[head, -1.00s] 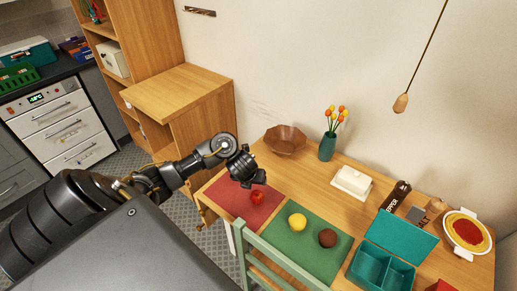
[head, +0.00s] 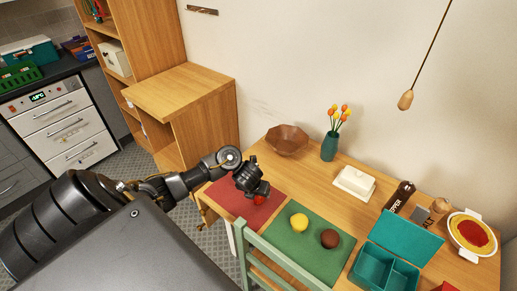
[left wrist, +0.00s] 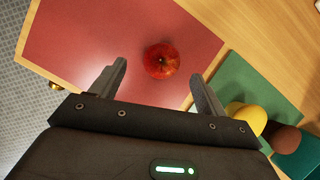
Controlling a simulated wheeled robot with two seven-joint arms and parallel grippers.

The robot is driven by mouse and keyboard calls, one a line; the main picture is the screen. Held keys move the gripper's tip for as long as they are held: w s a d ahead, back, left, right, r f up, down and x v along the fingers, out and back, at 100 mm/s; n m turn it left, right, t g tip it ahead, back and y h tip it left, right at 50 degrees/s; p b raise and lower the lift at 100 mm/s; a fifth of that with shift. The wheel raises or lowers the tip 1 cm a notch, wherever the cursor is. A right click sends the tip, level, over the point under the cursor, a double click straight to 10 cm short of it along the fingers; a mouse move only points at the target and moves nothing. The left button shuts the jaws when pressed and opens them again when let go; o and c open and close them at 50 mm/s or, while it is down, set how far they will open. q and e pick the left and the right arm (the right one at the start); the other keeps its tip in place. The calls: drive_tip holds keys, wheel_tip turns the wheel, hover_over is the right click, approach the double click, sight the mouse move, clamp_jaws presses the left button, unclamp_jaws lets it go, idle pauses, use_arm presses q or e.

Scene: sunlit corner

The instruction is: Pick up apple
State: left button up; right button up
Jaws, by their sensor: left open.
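A red apple (head: 258,200) sits on the red placemat (head: 229,203) at the left end of the wooden table. It also shows in the left wrist view (left wrist: 161,61), where it lies ahead of the fingertips and roughly between their lines. My left gripper (left wrist: 160,80) is open and empty, with its two fingers apart. In the head view my left gripper (head: 262,190) is just above the apple and hides part of it. I cannot see any contact with the apple. My right gripper is in no view.
A lemon (head: 299,221) and a brown ball (head: 330,239) sit on the green placemat (head: 312,262). A wooden bowl (head: 287,141), a vase (head: 329,147) of flowers and a butter dish (head: 355,184) stand behind. A teal box (head: 371,268) is at right. A green chair (head: 262,244) stands at the near edge.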

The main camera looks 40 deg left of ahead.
use_arm(q)
drive_tip(key=x, duration=0.1)
drive_tip(key=b+x, duration=0.1)
drive_tip(key=x, duration=0.2)
drive_tip(key=shift+s+d+f, duration=0.1)
drive_tip(key=shift+d+f, duration=0.05)
drive_tip(key=shift+d, duration=0.1)
drive_tip(key=shift+a+f, duration=0.1)
drive_tip(key=shift+f, duration=0.2)
drive_tip(key=c, duration=1.1)
drive_tip(key=shift+r, duration=0.15)
